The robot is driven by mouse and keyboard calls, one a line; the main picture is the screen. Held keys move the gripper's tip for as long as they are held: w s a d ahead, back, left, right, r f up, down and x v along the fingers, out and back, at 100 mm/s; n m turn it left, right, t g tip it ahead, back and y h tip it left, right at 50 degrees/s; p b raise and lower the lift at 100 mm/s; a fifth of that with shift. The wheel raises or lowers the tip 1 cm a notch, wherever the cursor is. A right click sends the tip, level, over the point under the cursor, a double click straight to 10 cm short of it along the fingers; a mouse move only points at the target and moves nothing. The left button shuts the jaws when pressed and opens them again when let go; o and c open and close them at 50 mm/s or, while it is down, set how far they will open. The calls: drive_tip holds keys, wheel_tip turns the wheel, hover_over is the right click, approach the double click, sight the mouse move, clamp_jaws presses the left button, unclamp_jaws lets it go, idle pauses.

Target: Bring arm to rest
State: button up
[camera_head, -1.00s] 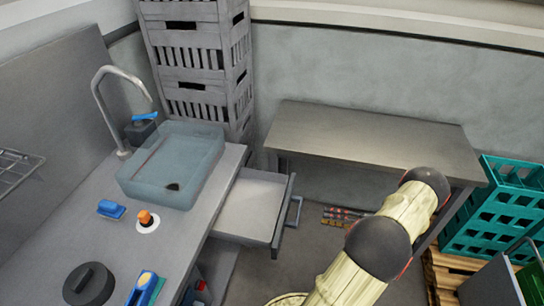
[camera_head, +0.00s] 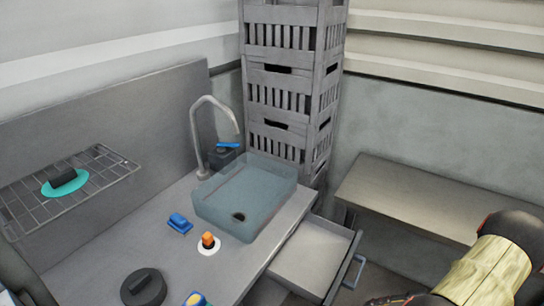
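My arm (camera_head: 492,272) shows at the lower right corner of the head view, with a pale wrapped link and a black joint. My gripper is not in the picture, so its state and anything in it are hidden. No part of the gripper shows near the counter or the sink.
A counter (camera_head: 205,272) holds a basin (camera_head: 250,180), a tap (camera_head: 197,135), a blue brush (camera_head: 180,223), an orange-topped item (camera_head: 208,241) and a dark round lid (camera_head: 143,287). A drawer (camera_head: 312,255) stands open. Grey crates (camera_head: 285,85) are stacked behind. A side table (camera_head: 415,200) is bare. A wire rack (camera_head: 95,185) hangs left.

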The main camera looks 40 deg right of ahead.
drive_tip(key=w+a+r+n+g+h, duration=0.45)
drive_tip(key=a+r, duration=0.25)
drive_tip(key=r, duration=0.3)
drive_tip(key=w+a+r+n+g+h, duration=0.35)
drive_tip(key=w+a+r, duration=0.25)
drive_tip(key=r, duration=0.4)
drive_tip(key=w+a+r+n+t, duration=0.1)
drive_tip(key=a+r+n+t, duration=0.1)
drive_tip(key=a+r+n, duration=0.3)
drive_tip(key=w+a+r+n+t+h, duration=0.1)
drive_tip(key=a+r+n, duration=0.4)
drive_tip(key=a+r, duration=0.5)
drive_tip(key=w+a+t, duration=0.1)
drive_tip(key=a+t, duration=0.1)
drive_tip(key=a, duration=0.5)
drive_tip(key=shift+r, duration=0.4)
